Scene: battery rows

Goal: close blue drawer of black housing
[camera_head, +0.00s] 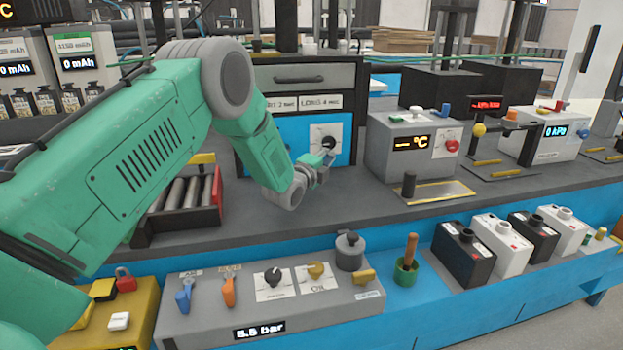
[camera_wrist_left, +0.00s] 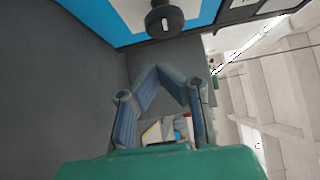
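The black housing (camera_head: 245,150) stands at the middle back of the bench. Its lower front is the blue drawer (camera_head: 285,130), with a black round knob (camera_head: 329,143) on a white plate. In the left wrist view the blue drawer front (camera_wrist_left: 112,18) and its dark knob (camera_wrist_left: 164,18) are at the top. I cannot tell how far the drawer stands out. My left gripper (camera_head: 326,163) is just in front of the drawer, below the knob. My right gripper is not in view.
A grey drawer (camera_head: 305,78) with a bar handle sits above the blue one. A grey °C box (camera_head: 410,150) stands to the right. A control panel (camera_head: 270,305) is in front. The grey bench before the housing is clear.

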